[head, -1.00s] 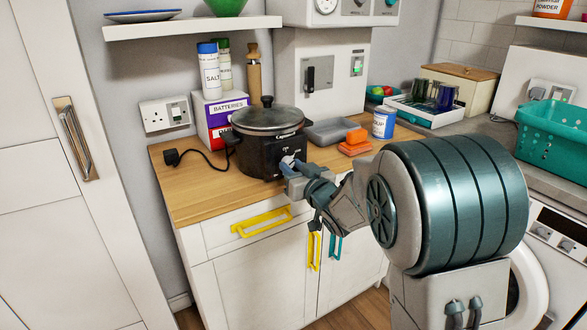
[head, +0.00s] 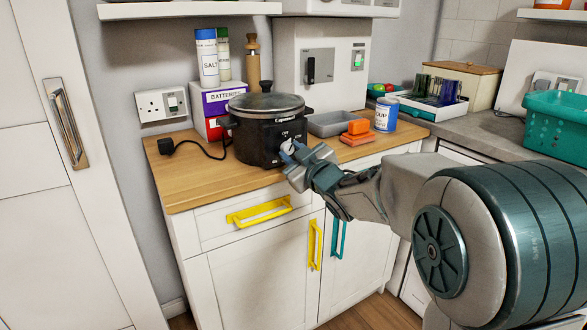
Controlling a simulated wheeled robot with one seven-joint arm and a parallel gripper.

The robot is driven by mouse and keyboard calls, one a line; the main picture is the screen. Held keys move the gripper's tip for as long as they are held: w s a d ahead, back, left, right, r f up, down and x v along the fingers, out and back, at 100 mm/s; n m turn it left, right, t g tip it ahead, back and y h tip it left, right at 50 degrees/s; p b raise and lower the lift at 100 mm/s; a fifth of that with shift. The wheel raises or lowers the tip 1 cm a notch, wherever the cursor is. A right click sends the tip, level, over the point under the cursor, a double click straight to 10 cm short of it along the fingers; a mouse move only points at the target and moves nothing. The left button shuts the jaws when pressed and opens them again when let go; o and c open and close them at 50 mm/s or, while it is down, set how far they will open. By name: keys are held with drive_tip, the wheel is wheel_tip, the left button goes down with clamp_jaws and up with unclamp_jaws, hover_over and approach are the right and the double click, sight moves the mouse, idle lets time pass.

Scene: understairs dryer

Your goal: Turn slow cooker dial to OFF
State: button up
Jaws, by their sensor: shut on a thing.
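The slow cooker (head: 256,142) is black with a glass lid and stands on the wooden counter at the left. Its dial (head: 287,148) is a light knob on the front face, with small white markings around it that are too small to read. My gripper (head: 290,152) is at the front of the cooker, shut on the dial. The fingers partly hide the dial, so I cannot tell its pointer's setting.
An unplugged black plug (head: 166,147) with its cord lies left of the cooker. A grey tray (head: 332,123), orange sponges (head: 357,132) and a soup can (head: 386,114) stand to the right. A batteries box (head: 217,108) is behind. The wooden counter (head: 190,190) is clear at front left.

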drive_tip(key=n+b, duration=0.2)
drive_tip(key=b, duration=0.1)
drive_tip(key=shift+f+n, duration=0.25)
drive_tip(key=shift+n, duration=0.15)
drive_tip(key=shift+r+n+y+b, duration=0.15)
drive_tip(key=shift+n+y+b, duration=0.25)
drive_tip(key=shift+n+b, duration=1.05)
drive_tip(key=shift+r+n, duration=0.1)
drive_tip(key=shift+n, duration=0.25)
drive_tip(key=o, duration=1)
drive_tip(key=shift+c, duration=0.2)
drive_tip(key=shift+d, duration=0.1)
drive_tip(key=r+p+v, duration=0.1)
drive_tip(key=p+v, duration=0.1)
drive_tip(key=v, duration=1.1)
drive_tip(key=shift+s+f, duration=0.35)
drive_tip(key=shift+f, duration=0.05)
drive_tip(key=shift+d+p, duration=0.15)
drive_tip(key=shift+p, duration=0.15)
